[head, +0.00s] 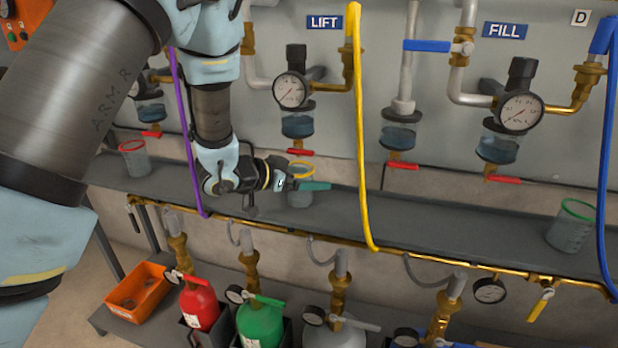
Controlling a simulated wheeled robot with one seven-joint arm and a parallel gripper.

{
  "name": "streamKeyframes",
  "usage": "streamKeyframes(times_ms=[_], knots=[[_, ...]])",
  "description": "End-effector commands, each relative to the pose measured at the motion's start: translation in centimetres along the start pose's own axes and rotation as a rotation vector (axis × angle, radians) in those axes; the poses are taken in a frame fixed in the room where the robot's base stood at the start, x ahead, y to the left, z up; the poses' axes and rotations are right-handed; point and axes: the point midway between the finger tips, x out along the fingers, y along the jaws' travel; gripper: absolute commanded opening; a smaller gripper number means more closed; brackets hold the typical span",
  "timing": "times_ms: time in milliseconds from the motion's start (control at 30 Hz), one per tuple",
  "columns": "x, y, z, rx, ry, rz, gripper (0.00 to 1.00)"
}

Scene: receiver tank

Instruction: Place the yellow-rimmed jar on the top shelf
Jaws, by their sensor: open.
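The yellow-rimmed jar (301,197) is a small translucent grey jar that stands upright, left of the yellow hose. It appears to rest on the long dark grey upper shelf (440,222), though its base is partly hidden. My gripper (303,181) reaches in from the left at the jar's height and is open. A green finger shows in front of the jar, just below the rim. The other finger is hard to make out, so I cannot tell whether the jar lies between both fingers or touches them.
A red-rimmed jar (135,160) stands at the shelf's left and a green-rimmed jar (571,226) at its right. A yellow hose (361,140), purple hose (188,130) and blue hose (605,160) hang across the shelf. Red-handled valves overhang it. Gas bottles and an orange bin (139,292) sit below.

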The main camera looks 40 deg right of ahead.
Motion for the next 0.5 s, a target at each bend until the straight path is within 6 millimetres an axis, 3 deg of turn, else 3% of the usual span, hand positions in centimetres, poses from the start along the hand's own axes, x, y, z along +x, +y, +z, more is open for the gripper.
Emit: streamKeyframes(times_ms=[300,500], knots=[[-0.2,0.0,-0.2,0.000,0.000,0.000,1.00],[-3.0,-0.1,-0.3,-0.003,0.001,-0.004,1.00]])
